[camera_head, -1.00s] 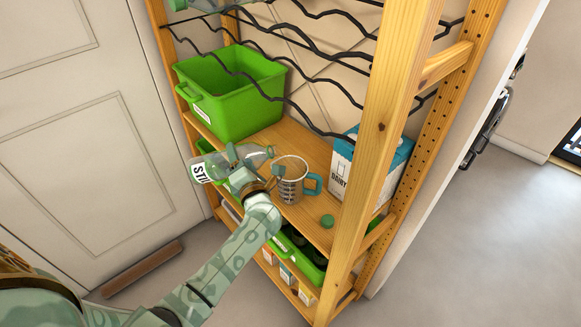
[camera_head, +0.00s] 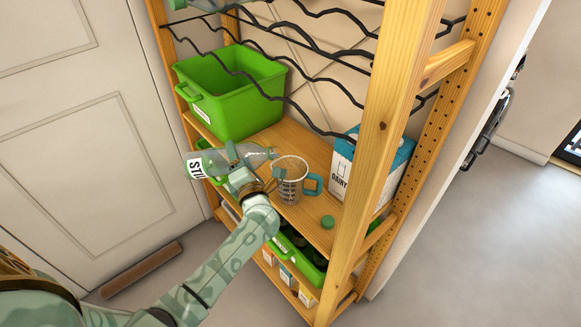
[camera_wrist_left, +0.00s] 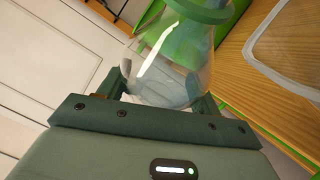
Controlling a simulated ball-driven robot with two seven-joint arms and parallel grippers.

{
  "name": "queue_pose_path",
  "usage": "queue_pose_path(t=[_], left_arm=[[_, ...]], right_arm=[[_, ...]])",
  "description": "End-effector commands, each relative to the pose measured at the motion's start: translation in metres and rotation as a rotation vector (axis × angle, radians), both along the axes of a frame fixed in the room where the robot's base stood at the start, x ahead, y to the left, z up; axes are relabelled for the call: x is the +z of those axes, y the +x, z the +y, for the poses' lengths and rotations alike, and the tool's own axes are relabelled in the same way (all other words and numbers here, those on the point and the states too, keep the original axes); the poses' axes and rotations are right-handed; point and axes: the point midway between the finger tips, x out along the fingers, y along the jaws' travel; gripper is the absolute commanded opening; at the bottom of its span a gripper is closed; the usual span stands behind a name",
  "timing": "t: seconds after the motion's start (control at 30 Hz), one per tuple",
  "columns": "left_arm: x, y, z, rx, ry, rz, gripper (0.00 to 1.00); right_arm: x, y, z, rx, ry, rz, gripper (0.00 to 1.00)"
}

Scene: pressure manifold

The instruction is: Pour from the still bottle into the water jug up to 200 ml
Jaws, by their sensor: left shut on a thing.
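The still bottle (camera_head: 207,164) is clear with a white label reading "STIL". My left gripper (camera_head: 240,172) is shut on it and holds it tilted almost flat, its neck toward the jug. In the left wrist view the clear bottle (camera_wrist_left: 178,60) sits between the fingers of the gripper (camera_wrist_left: 165,100). The water jug (camera_head: 290,185), clear with dark markings and a teal handle, stands upright on the shelf, right of the gripper. The bottle's mouth is close to the jug's rim. I cannot make out a stream or the water level. My right gripper is not in view.
A green crate (camera_head: 215,110) stands behind on the same wooden shelf (camera_head: 312,222). A wooden post (camera_head: 384,110) and wavy black wire racks (camera_head: 300,75) border the space.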

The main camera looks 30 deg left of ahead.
Motion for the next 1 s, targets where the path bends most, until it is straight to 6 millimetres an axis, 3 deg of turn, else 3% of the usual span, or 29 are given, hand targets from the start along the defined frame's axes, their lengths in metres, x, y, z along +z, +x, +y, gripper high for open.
queue_pose_path(t=[1.0], left_arm=[[0.0105, 0.0021, -0.0042, -0.001, 0.076, 0.019, 0.0]], right_arm=[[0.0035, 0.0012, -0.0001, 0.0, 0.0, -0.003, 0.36]])
